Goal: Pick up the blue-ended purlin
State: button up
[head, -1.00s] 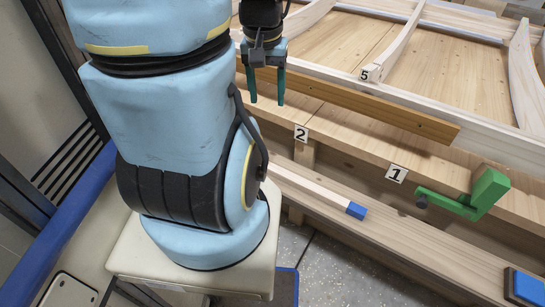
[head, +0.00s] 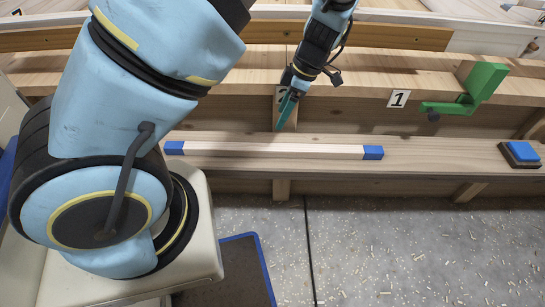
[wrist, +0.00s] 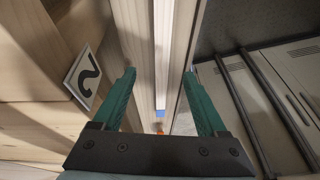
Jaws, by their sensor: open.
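The blue-ended purlin (head: 275,150), a slim pale bar with a blue block at each end, lies flat on the lower wooden shelf. In the head view my gripper (head: 286,113) points down just behind the middle of the purlin, near the number 2 plate. In the wrist view my gripper (wrist: 159,78) has its two teal fingers apart and nothing between the tips. The purlin (wrist: 163,50) runs lengthwise between the fingers in that view, further off, with one blue end low in the gap. I cannot tell the exact height between fingers and purlin.
The shelf (head: 440,158) also holds a blue-topped block (head: 519,154) at the right. A green bracket (head: 480,88) juts from the bench beside the number 1 plate (head: 398,98). A plank wall backs the shelf. Speckled floor (head: 400,250) lies open in front.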

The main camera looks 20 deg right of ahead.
aim_at(273, 147)
jog(key=shift+n+t, duration=0.3)
jog(key=shift+n, duration=0.2)
notch_tip(273, 147, down, 7)
jog(key=shift+s+r+b, duration=0.1)
jog(key=shift+s+b, duration=0.05)
jog(key=shift+b, duration=0.15)
jog(key=shift+s+x, duration=0.15)
jog(key=shift+x, duration=1.2)
jog(key=shift+s+x, duration=0.15)
jog(key=shift+x, duration=1.2)
jog(key=shift+a, duration=0.2)
grip_shut()
